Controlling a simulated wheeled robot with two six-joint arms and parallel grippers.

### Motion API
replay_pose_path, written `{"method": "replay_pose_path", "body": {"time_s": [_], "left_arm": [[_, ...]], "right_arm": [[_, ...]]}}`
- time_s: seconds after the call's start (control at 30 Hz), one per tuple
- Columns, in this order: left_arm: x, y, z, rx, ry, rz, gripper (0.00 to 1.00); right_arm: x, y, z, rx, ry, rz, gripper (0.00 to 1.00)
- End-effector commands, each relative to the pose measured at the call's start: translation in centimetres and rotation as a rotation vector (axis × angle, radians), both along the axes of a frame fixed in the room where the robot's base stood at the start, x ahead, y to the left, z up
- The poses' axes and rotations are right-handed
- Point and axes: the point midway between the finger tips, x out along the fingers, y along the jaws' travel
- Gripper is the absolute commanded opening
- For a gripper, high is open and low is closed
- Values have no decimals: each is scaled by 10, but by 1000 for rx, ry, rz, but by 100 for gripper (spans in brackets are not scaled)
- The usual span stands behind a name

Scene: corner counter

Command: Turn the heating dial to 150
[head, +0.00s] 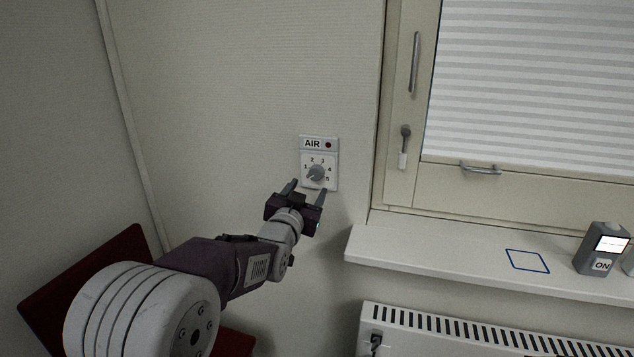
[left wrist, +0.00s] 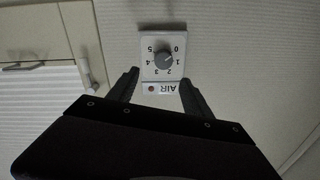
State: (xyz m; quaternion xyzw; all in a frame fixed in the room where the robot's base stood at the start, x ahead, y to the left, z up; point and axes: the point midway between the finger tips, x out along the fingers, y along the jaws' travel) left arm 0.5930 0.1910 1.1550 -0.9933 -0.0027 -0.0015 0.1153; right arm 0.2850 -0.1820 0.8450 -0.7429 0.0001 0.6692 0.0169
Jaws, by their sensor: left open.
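A grey round dial (head: 316,173) sits on a white wall plate (head: 304,144) marked AIR, with low single-digit numbers around it; no 150 is readable there. Its pointer seems turned to the lower left in the head view, near the low numbers. The dial (left wrist: 163,61) appears upside down in the left wrist view. My left gripper (head: 306,190) is open and empty, its fingers pointing at the wall just below the dial, apart from it. In the left wrist view the fingers (left wrist: 159,80) lie either side of the plate's AIR end. My right gripper is not seen.
A white radiator (head: 480,335) stands below the window sill (head: 430,250), with a small dark fitting (head: 376,341) at its top left. A grey device (head: 603,250) marked ON stands on the sill beside a blue square outline (head: 527,261). A dark red panel (head: 90,275) is lower left.

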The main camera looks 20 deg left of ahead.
Motion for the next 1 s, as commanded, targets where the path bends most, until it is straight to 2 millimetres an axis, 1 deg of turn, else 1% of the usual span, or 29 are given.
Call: {"method": "replay_pose_path", "body": {"time_s": [0.07, 0.17, 0.4, 0.5, 0.63, 0.87, 0.9, 0.97, 1.0], "left_arm": [[2, 0, 1, 0, 1, 0, 58], [14, 0, 1, -1, 3, 1, 58], [64, 0, 2, -1, 4, 0, 58], [79, 0, 2, -1, 3, 0, 58], [89, 0, 1, -2, 3, 0, 58], [90, 0, 0, -2, 3, 0, 58], [90, 0, 0, -2, 3, 0, 53], [90, 0, 0, -2, 3, 0, 36], [90, 0, 0, -2, 3, 0, 25]], "right_arm": [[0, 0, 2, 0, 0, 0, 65], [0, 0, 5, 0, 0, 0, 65], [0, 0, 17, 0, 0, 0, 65], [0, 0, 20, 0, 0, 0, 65], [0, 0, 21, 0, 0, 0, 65], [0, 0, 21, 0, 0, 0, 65], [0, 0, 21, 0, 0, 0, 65], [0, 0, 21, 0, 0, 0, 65], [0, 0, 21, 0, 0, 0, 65]]}}
